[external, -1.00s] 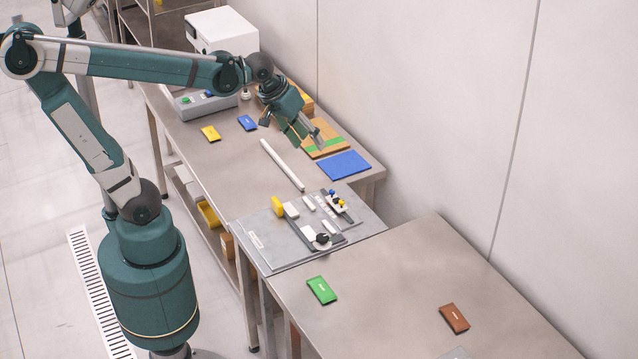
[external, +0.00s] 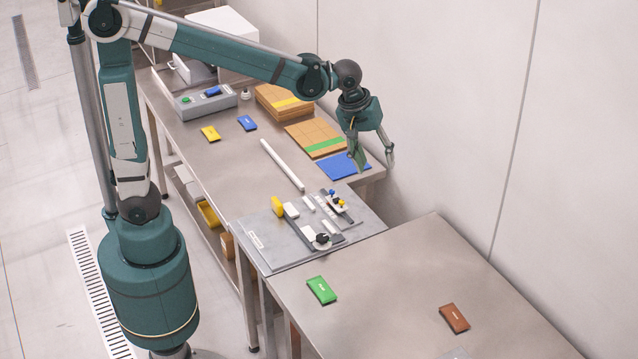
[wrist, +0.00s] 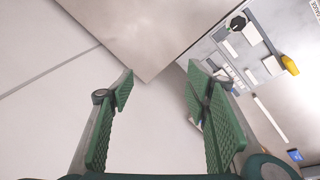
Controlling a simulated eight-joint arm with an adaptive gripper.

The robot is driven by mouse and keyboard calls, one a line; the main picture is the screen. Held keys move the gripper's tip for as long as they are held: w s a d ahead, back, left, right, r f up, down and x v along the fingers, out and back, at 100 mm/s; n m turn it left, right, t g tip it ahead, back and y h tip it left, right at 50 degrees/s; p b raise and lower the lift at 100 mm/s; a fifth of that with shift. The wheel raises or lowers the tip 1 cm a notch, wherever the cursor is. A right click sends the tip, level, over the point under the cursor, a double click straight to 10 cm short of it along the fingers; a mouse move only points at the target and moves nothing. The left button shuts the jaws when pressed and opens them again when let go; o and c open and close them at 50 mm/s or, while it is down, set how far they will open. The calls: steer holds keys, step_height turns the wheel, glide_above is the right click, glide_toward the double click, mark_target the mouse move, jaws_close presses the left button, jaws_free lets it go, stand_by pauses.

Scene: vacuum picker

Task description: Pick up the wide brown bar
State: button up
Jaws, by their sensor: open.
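The wide brown bar (external: 454,318) lies flat on the near table at the right in the external view. It has a small light label. It does not show in the wrist view. My gripper (external: 373,168) is above the right end of the far table, over the blue sheet (external: 344,167), well apart from the brown bar. Its fingers point down and are spread. In the wrist view my gripper (wrist: 160,115) shows two green ribbed pads wide apart with nothing between them.
A green bar (external: 321,290) lies on the near table (external: 385,290), left of the brown bar. A grey plate (external: 262,243) with several fittings lies where the tables meet. A white rod (external: 282,164) lies behind it. A wall borders the right side.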

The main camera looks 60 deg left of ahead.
steer(key=w+d+f+n+g, duration=0.1)
steer(key=w+d+f, duration=0.1)
steer(key=d, duration=0.3)
steer(key=w+d+f+n, duration=0.1)
steer(key=w+d+f, duration=0.2)
steer(key=d, duration=0.3)
steer(key=n+g+y, duration=0.1)
steer(key=n+g, duration=0.1)
steer(key=n, duration=0.4)
glide_above(455, 315)
step_height(455, 315, down, 19)
steer(key=shift+f, duration=0.2)
steer(key=shift+f, duration=1.3)
